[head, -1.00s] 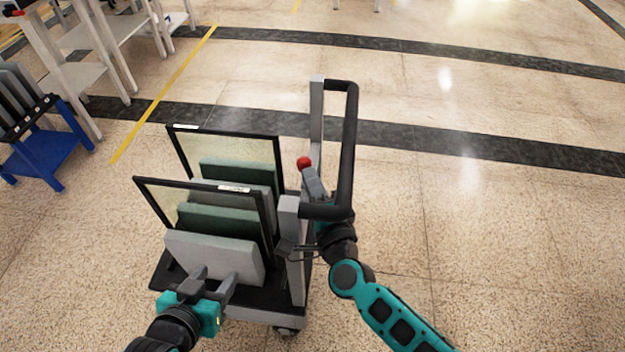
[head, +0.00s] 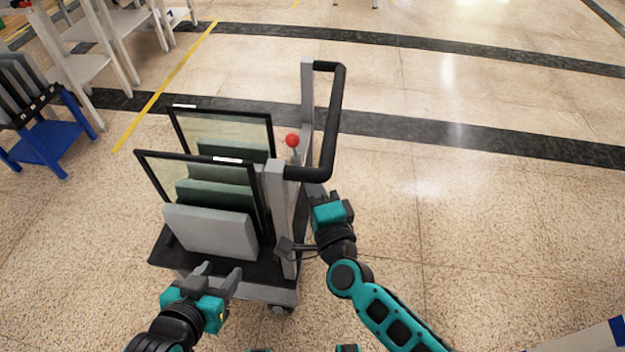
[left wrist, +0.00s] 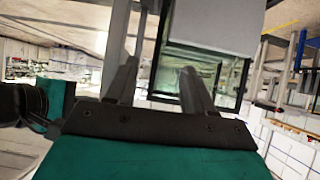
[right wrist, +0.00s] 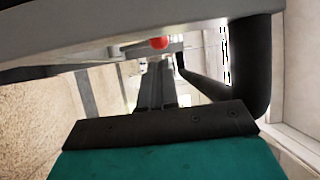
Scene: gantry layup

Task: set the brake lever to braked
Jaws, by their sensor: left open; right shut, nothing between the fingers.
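The brake lever shows as a red knob (head: 292,140) on a short stalk, between the cart's handle posts in the head view. The red knob also shows beyond my right fingers in the right wrist view (right wrist: 158,42). The lower lever is hidden behind the near post. My right gripper (head: 317,188) is shut and empty, below the black handle (head: 333,125) and apart from the knob. My left gripper (head: 218,274) is open and empty, in front of the cart's near edge, below the light grey panel (head: 210,232).
The cart's dark deck (head: 178,256) carries black-framed glass and several grey and green panels. A blue stand (head: 45,142) and white shelving (head: 85,75) are at the left. A white and blue box edge (head: 590,338) is at the lower right. Floor right of the cart is clear.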

